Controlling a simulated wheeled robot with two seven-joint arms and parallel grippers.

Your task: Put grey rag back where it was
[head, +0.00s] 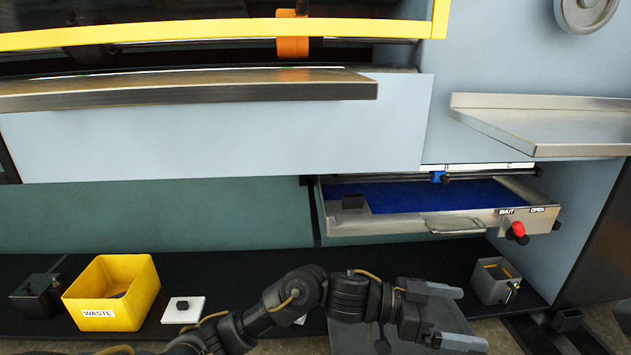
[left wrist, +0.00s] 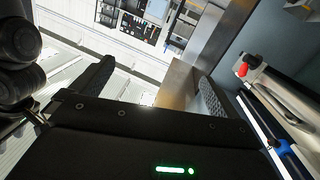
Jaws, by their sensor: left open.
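I cannot make out a grey rag for sure in either view. My left gripper (head: 473,318) reaches in from the left at the lower middle of the head view, its fingers pointing right. In the left wrist view its two fingers (left wrist: 153,92) are spread apart with nothing between them. A flat grey surface (head: 452,318) shows behind and below the gripper; I cannot tell what it is. A small grey metal box (head: 494,285) with a yellow edge inside stands right of the gripper, apart from it. My right gripper is in neither view.
A yellow bin (head: 105,290) marked WASTE, a black block (head: 35,297) and a white pad (head: 183,310) stand on the dark ledge at left. A metal drawer with a blue bed (head: 430,195), a handle and a red knob (head: 518,229) is above. A steel shelf (head: 550,125) juts out upper right.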

